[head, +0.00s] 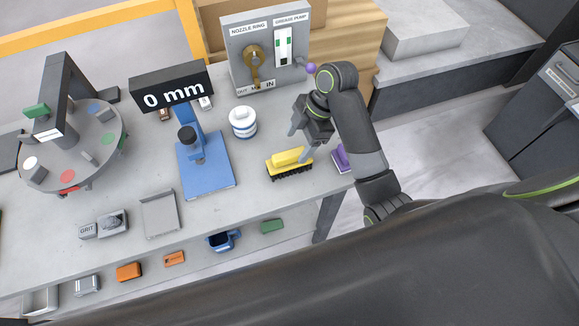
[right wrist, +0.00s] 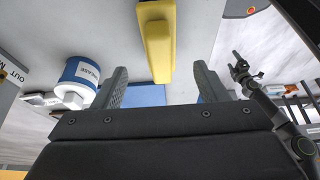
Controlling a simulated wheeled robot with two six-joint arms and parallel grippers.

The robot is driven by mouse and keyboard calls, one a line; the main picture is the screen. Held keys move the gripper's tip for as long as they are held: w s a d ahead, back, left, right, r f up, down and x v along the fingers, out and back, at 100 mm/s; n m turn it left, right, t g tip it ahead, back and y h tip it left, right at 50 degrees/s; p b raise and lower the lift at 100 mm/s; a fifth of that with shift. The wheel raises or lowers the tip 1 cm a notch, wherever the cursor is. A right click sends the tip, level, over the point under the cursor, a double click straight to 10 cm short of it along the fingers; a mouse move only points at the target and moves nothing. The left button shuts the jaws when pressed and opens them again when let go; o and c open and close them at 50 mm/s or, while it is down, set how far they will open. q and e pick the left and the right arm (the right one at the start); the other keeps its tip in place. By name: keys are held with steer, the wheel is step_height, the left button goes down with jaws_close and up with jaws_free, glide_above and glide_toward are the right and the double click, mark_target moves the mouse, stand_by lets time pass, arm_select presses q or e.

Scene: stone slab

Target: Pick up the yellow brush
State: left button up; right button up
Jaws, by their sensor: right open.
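The yellow brush (head: 289,160) lies on the grey slab with its dark bristles down, to the right of the blue stand. My right gripper (head: 300,143) is above and close to the brush, with its fingers apart and nothing between them. In the right wrist view the brush (right wrist: 157,42) lies ahead of the open fingers (right wrist: 160,88), roughly centred between them. I cannot tell from these views whether a finger touches it. My left gripper does not show in the head view.
A purple block (head: 341,158) lies just right of the brush. A white and blue grease tub (head: 243,122) stands behind it on the left. The blue gauge stand (head: 208,168) is farther left, and a grey panel box (head: 266,50) stands behind. The slab's front edge is near.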

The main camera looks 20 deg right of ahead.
mark_target(291, 153)
steer(key=shift+a+f+p, duration=0.35)
steer(key=shift+f+p, duration=0.05)
steer(key=shift+f, duration=0.2)
steer(key=shift+a+f, duration=0.2)
steer(key=shift+f, duration=0.35)
steer(key=p+x, duration=0.2)
steer(key=x, duration=0.2)
steer(key=shift+a+r, duration=0.1)
steer(key=shift+a+f, duration=0.25)
steer(key=shift+f, duration=0.35)
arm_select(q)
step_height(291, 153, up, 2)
arm_select(e)
steer(key=shift+c, duration=0.5)
